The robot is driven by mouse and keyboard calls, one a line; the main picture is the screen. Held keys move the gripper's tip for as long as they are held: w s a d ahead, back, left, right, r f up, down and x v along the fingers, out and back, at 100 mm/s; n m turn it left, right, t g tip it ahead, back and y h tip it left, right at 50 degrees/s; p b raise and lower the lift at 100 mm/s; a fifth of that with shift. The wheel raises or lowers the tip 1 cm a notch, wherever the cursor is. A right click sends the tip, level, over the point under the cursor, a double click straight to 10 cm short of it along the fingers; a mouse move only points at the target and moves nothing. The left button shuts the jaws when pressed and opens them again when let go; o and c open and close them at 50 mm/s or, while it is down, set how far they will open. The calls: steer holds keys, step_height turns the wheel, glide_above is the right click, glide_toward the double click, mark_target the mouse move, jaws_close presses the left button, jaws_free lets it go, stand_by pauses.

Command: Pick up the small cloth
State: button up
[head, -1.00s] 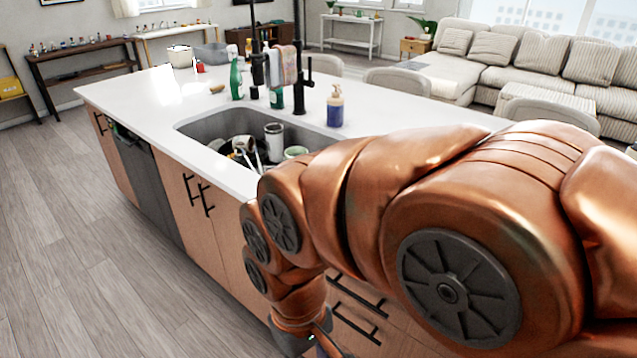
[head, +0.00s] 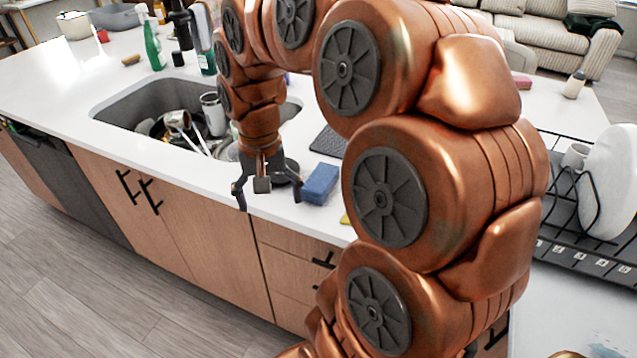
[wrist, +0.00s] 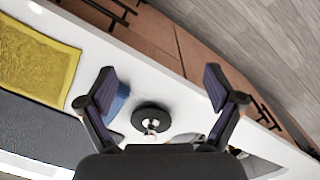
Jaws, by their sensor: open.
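A yellow cloth (wrist: 38,55) lies flat on the white counter at the left of the wrist view. In the head view only a small yellow edge (head: 346,219) shows; my arm hides the rest. My gripper (head: 268,192) is open and empty above the counter's front edge, left of the cloth in the head view. In the wrist view my gripper (wrist: 160,85) has its fingers spread wide, with the cloth outside them to the left. Another cloth (head: 201,28) hangs by the faucet at the back of the sink.
A blue sponge (head: 320,183) sits just right of my gripper. A black round item (wrist: 150,117) lies between the fingers in the wrist view. A dark mat (head: 328,142) lies behind the sponge. The sink (head: 150,100) holds dishes; a dish rack (head: 585,235) stands at right.

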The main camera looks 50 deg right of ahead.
steer(key=w+d+m, duration=0.2)
steer(key=d+m, duration=0.1)
steer(key=d, duration=0.5)
steer(key=m, duration=0.4)
glide_above(320, 176)
steer(key=shift+s+f+t, duration=0.25)
steer(key=shift+f+t, duration=0.05)
steer(key=shift+f, duration=0.1)
steer(key=shift+w+a+f+p, duration=0.1)
steer(key=shift+f+p, duration=0.45)
steer(key=shift+f, duration=1.4)
steer(key=shift+w+f+p, duration=0.1)
steer(key=shift+f+p, duration=0.45)
steer(key=shift+f, duration=1.35)
steer(key=c, duration=1.2)
steer(key=shift+c, duration=0.2)
steer(key=shift+r+b, duration=0.7)
steer(key=shift+r, duration=0.8)
steer(key=shift+s+r, duration=0.2)
steer(key=shift+r, duration=0.05)
steer(key=s+b, duration=0.1)
steer(key=s, duration=0.4)
steer(key=s+a+r+b, duration=0.1)
steer(key=s+b, duration=0.1)
steer(key=s, duration=0.3)
steer(key=s+a+b, duration=0.1)
steer(key=s, duration=0.4)
steer(key=shift+s+a+r, duration=0.15)
steer(key=shift+s+r, duration=0.15)
